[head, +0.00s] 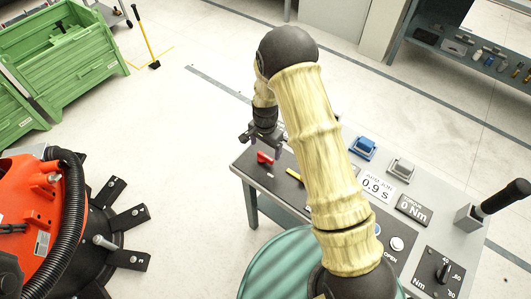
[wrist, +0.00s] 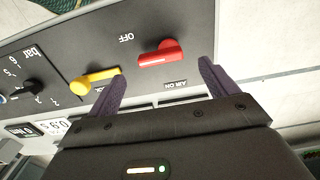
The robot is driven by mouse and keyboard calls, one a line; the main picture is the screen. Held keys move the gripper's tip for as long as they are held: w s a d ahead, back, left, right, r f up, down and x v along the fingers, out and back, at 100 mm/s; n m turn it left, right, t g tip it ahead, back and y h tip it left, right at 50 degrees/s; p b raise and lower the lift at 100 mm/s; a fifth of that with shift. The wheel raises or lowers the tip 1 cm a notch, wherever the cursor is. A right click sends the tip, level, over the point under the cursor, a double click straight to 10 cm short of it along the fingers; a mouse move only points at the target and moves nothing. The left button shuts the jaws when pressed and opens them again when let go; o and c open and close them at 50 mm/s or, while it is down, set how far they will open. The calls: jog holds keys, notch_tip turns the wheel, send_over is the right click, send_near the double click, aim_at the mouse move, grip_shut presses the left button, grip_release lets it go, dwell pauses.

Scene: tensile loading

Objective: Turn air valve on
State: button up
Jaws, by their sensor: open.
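The red valve handle (head: 264,157) sits on the dark panel at the left end of the bench. In the wrist view the red handle (wrist: 158,54) lies between an OFF label (wrist: 127,37) and an AIR ON label (wrist: 168,84). My gripper (head: 262,139) is above the red handle, pointing down. In the wrist view my gripper (wrist: 162,72) is open and empty, with one finger on either side of the AIR ON label. The red handle lies just beyond the fingertips, roughly centred between them; I see no contact.
A yellow lever (wrist: 95,81) sits close by the left finger, with a black knob (wrist: 33,88) and pressure scale further left. Blue (head: 363,147) and grey (head: 401,168) blocks and a black-handled lever (head: 500,199) are on the bench. An orange machine (head: 30,220) stands at left.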

aim_at(265, 156)
jog(key=shift+f+p, duration=0.35)
jog(key=shift+f, duration=2.25)
jog(key=c, duration=1)
